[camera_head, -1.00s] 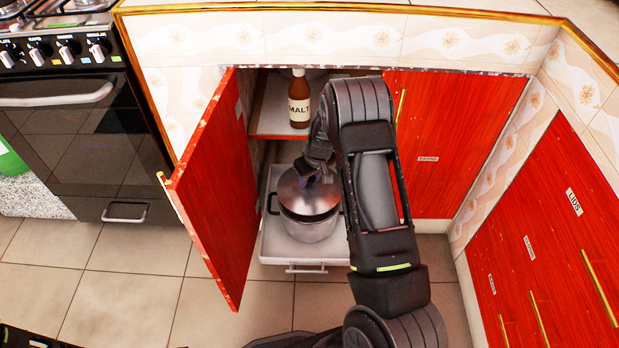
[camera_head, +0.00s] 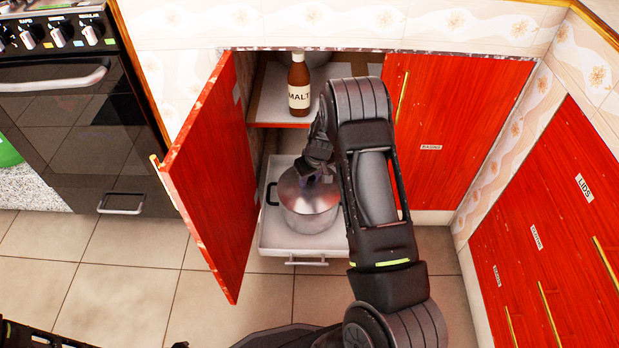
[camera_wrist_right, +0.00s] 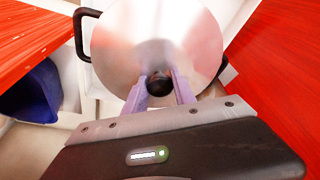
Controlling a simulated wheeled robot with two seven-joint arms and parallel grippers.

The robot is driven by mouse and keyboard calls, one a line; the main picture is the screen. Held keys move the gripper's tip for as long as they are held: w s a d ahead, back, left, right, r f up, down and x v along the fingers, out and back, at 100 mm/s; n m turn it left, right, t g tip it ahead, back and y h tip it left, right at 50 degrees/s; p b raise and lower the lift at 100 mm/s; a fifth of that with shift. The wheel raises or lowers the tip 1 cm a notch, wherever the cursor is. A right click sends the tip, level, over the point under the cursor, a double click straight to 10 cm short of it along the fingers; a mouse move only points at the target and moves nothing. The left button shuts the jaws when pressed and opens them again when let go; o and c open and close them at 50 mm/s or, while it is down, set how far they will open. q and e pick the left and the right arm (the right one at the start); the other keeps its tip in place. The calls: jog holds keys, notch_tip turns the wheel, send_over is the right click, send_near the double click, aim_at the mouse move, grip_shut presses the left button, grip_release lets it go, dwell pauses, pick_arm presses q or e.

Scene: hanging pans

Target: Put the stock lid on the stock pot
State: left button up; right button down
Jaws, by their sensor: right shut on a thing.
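The stock pot (camera_head: 310,220) stands upright in a pulled-out white drawer in the open lower cabinet. The shiny round stock lid (camera_head: 295,192) lies over the pot's mouth, close to level. I cannot tell whether its rim is fully seated. My right gripper (camera_head: 321,177) is above the lid, shut on its dark knob. In the right wrist view, the purple fingers of the right gripper (camera_wrist_right: 159,88) hold the knob, and the lid (camera_wrist_right: 150,28) hides the pot's mouth. A black pot handle (camera_wrist_right: 82,36) sticks out at the left. My left gripper is out of view.
The open red door (camera_head: 212,175) stands left of the drawer (camera_head: 275,243). A brown malt bottle (camera_head: 299,88) stands on the shelf (camera_head: 268,105) behind. A closed red door (camera_head: 450,140) is at the right. An oven (camera_head: 70,130) is at the left.

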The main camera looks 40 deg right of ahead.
dwell(0.8)
jog(key=c, duration=0.9)
grip_release()
jog(key=shift+c, duration=0.2)
jog(key=p+v, duration=0.2)
jog(key=v, duration=0.6)
jog(key=shift+p, duration=0.4)
